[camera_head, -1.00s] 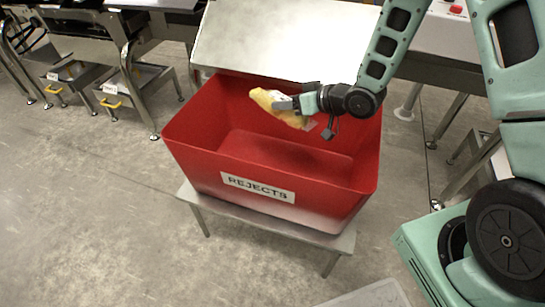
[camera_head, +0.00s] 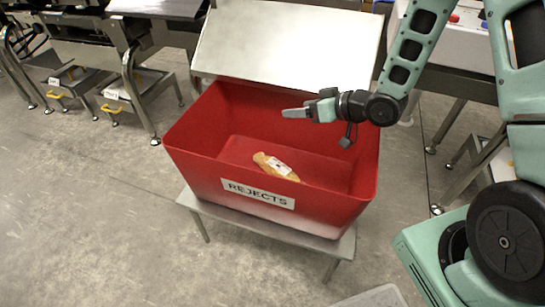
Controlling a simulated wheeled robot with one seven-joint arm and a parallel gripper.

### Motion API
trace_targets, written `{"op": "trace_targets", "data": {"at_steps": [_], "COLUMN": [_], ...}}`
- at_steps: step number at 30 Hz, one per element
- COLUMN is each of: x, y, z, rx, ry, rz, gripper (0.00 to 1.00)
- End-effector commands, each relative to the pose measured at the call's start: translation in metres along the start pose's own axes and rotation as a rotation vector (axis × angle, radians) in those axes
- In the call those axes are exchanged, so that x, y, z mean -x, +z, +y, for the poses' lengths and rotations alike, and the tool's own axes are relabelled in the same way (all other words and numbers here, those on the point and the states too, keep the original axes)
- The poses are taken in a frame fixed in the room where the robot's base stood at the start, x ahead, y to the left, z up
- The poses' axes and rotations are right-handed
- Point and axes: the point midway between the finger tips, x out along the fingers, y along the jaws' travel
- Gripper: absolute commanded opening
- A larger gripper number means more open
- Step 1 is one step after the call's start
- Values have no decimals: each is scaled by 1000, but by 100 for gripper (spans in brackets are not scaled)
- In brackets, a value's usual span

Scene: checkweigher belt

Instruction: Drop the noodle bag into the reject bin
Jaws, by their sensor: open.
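The noodle bag (camera_head: 275,166), yellow-orange with a white label, lies inside the red reject bin (camera_head: 200,150), on its floor near the front wall. The front wall hides the bag's lower edge. The bin carries a white "REJECTS" label on its front. My gripper (camera_head: 297,113) is open and empty. It is above the bin's interior, apart from the bag, with its fingers pointing left.
The bin stands on a low metal table (camera_head: 320,241). A sloped metal plate (camera_head: 285,42) rises behind the bin. Metal-framed equipment with yellow-handled drawers (camera_head: 118,97) stands at the back left. The floor at the left is clear.

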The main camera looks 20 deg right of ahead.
Motion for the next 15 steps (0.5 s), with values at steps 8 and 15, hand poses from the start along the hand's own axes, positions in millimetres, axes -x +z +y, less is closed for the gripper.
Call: {"op": "trace_targets", "data": {"at_steps": [8, 15], "x": [70, 90], "y": [-3, -6], "z": [0, -2], "rx": [-3, -5], "ry": [5, -1], "rz": [1, -3], "gripper": [75, 75]}}
